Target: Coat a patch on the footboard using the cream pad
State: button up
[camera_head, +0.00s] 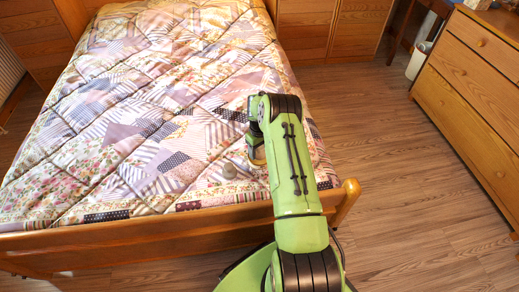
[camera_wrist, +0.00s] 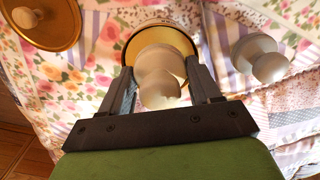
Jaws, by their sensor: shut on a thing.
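My gripper (camera_wrist: 160,88) is shut on the pale knob of a round pad (camera_wrist: 145,35) with a yellow-tan disc, over the patterned quilt. To its right in the wrist view is a smaller, pale grey-white knobbed piece (camera_wrist: 254,48). At the upper left of the wrist view is a brown disc with a pale knob (camera_wrist: 42,22). From colour alone I cannot tell for certain which is the cream pad. The wooden footboard (camera_head: 130,240) crosses the bed's near end. My arm passes over its right part.
The quilt-covered bed (camera_head: 150,90) fills the left and centre. A wooden drawer chest (camera_head: 470,85) stands on the right, with clear wooden floor (camera_head: 385,160) between. Wooden cabinets (camera_head: 335,25) stand at the back.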

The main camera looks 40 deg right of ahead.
jog(key=shift+f, duration=0.55)
dwell(1.2)
jog(key=shift+r+p, duration=2)
jog(key=shift+r, duration=1.6)
jog(key=shift+f, duration=0.1)
jog(key=shift+w+a+r, duration=0.1)
jog(key=shift+a+r, duration=0.1)
jog(key=shift+a, duration=0.1)
jog(key=s+a+r, duration=0.3)
jog(key=a+r, duration=0.4)
jog(key=a, duration=0.4)
jog(key=s+a+r, duration=0.3)
jog(key=a+r, duration=0.3)
jog(key=a, duration=0.6)
jog(key=r+p, duration=0.2)
jog(key=p, duration=0.2)
jog(key=s+r+p, duration=0.1)
jog(key=p, duration=0.4)
jog(key=r+p, duration=0.2)
jog(key=p, duration=0.3)
jog(key=shift+s+d+r, duration=0.25)
jog(key=shift+s+r, duration=0.05)
jog(key=shift+s, duration=0.1)
